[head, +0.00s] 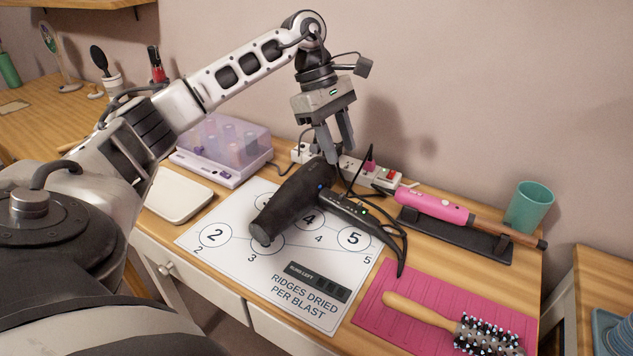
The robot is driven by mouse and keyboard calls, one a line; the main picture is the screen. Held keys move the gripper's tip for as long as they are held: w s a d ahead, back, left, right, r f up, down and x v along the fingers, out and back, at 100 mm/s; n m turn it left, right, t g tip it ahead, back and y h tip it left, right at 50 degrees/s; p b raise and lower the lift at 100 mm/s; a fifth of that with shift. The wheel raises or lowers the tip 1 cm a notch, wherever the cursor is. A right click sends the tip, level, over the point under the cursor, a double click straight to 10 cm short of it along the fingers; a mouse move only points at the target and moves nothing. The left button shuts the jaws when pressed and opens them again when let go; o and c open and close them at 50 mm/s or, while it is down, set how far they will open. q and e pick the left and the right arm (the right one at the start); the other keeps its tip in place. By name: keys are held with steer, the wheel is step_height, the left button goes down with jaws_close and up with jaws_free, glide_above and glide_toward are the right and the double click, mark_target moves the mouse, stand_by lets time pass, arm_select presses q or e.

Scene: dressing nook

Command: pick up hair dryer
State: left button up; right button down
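The black hair dryer (292,203) lies over the white printed mat (215,262), its barrel pointing to the lower left and its handle, with small lit marks, to the lower right. Its cord bends around near the handle's end. My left gripper (341,156) points down just behind the dryer's rear end, its two fingers apart with nothing seen between them. Whether a fingertip touches the dryer is unclear. My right gripper is not in view.
A power strip (386,177) and a clear-lidded purple box (228,150) stand behind. A pink styling tool (433,207) on a black rest and a teal cup (529,206) are at right. A round brush (487,335) lies on a pink mat (391,304) in front.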

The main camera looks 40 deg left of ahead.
arm_select(q)
steer(key=f, duration=0.1)
glide_above(364, 215)
steer(key=a, duration=0.3)
steer(key=f, duration=0.8)
steer(key=shift+s+d+f, duration=0.2)
steer(key=shift+s+d, duration=0.05)
steer(key=shift+s, duration=0.1)
steer(key=shift+p+x, duration=0.6)
steer(key=shift+x, duration=2.4)
steer(key=shift+w+d, duration=0.15)
steer(key=c, duration=0.7)
steer(key=shift+r, duration=0.15)
jaws_close()
